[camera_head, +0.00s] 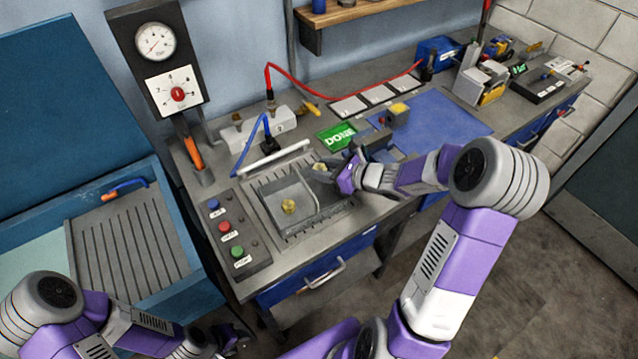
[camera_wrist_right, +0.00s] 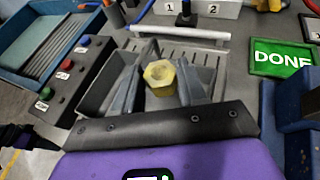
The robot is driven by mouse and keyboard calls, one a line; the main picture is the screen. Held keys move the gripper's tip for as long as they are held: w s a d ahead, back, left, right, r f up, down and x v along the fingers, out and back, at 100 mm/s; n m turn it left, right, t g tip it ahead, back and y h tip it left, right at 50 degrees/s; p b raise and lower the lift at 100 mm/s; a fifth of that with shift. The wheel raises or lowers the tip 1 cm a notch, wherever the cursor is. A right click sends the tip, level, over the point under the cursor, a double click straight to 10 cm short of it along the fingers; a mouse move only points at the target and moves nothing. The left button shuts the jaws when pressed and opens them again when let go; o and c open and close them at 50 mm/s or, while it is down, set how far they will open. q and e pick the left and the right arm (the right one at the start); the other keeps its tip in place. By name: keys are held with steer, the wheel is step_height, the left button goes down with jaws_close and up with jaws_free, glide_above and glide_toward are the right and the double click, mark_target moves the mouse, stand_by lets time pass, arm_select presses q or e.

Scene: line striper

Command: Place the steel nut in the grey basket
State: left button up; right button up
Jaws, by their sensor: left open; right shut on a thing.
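The grey basket (camera_head: 275,213) sits on the slotted plate of the bench, with a divider across it. In the right wrist view the nut is between the two grey fingers, with the basket (camera_wrist_right: 100,88) behind and below. I cannot tell its exact height above the basket floor. My left gripper (camera_head: 232,340) is low at the bottom left, away from the basket, open and partly hidden.
A button box (camera_head: 237,232) stands left of the basket. A green DONE sign (camera_head: 337,137) and a blue mat (camera_head: 440,120) are behind and right. A white bar (camera_head: 273,159) lies behind the basket. A blue washing tub (camera_head: 120,235) is at the left.

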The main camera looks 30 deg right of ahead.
steer(key=shift+w+f+b, duration=0.1)
steer(key=shift+f+b, duration=0.35)
steer(key=shift+f, duration=1.95)
steer(key=shift+f+b, duration=0.6)
steer(key=shift+b, duration=0.1)
steer(key=o, duration=1.1)
steer(key=shift+r, duration=0.1)
steer(key=shift+r+p, duration=0.45)
steer(key=shift+p, duration=0.15)
steer(key=p+v, duration=0.1)
steer(key=v, duration=1.1)
steer(key=shift+r+p, duration=0.15)
steer(key=shift+p, duration=0.25)
